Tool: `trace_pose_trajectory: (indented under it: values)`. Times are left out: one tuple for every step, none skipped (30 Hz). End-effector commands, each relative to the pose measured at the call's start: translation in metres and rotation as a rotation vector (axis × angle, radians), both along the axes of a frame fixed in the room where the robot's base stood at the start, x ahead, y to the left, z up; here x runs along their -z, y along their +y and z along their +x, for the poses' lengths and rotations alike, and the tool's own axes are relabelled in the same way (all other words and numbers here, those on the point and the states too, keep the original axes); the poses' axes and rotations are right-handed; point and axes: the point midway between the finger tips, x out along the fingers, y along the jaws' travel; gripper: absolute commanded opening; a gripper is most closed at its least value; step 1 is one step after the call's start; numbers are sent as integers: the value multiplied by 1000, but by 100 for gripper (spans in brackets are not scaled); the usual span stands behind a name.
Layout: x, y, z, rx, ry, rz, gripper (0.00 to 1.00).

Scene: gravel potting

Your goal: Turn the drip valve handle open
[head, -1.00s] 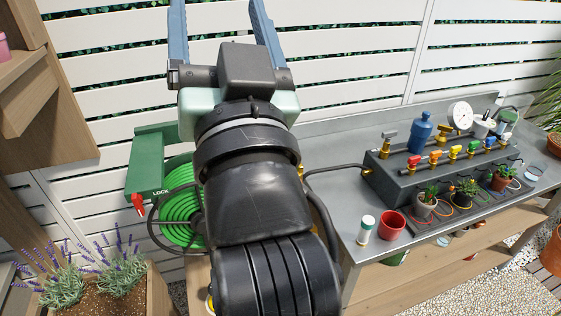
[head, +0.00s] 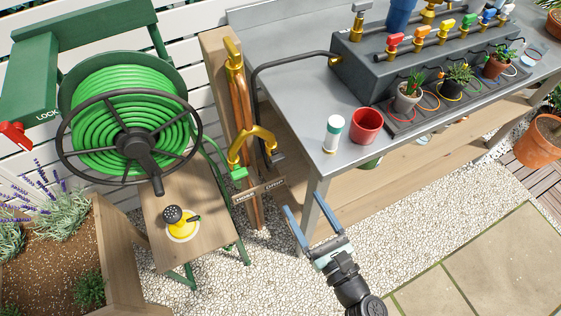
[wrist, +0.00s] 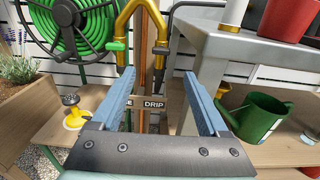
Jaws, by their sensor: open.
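A brass Y-shaped splitter (head: 240,150) hangs on a copper pipe by a wooden post. Its left outlet has a green handle (head: 238,173). Its right outlet, over the DRIP sign (head: 275,183), has a dark handle (head: 278,157). In the wrist view, the dark handle (wrist: 160,50) lies above and between my finger tips, with the DRIP sign (wrist: 153,103) lower down. How far the dark handle is turned is too small to tell. My gripper (head: 301,206) is open and empty, below and right of the splitter in the head view. It touches nothing that I can see.
A metal bench (head: 290,75) stands right of the splitter; its leg (head: 318,200) is close beyond my gripper. A green hose reel (head: 130,120) and a wooden stool (head: 205,215) are at left. A black hose (head: 285,65) runs to the bench. Gravel is open in front.

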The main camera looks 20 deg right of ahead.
Motion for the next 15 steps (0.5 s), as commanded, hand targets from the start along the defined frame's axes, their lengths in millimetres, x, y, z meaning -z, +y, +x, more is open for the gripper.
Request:
trace_pose_trajectory:
  values:
    - [1, -1, 2, 7, -2, 14, 78]
    - [1, -1, 4, 8, -2, 17, 78]
    - [1, -1, 9, 7, -4, 18, 78]
    - [0, -1, 13, 7, -5, 16, 78]
    - [0, -1, 18, 7, -4, 16, 78]
    - [0, 0, 26, 5, -4, 15, 78]
    - [0, 0, 32, 4, -5, 14, 78]
    - [0, 0, 38, 4, -5, 14, 78]
    - [0, 0, 47, 3, -6, 13, 78]
    - [0, 1, 54, 3, -6, 12, 78]
    - [0, 1, 61, 3, -7, 12, 78]
    - [0, 1, 69, 4, -6, 12, 78]
    - [0, 1, 76, 4, -6, 11, 78]
    - [0, 2, 81, 3, -5, 11, 78]
    - [0, 2, 89, 3, -5, 11, 78]
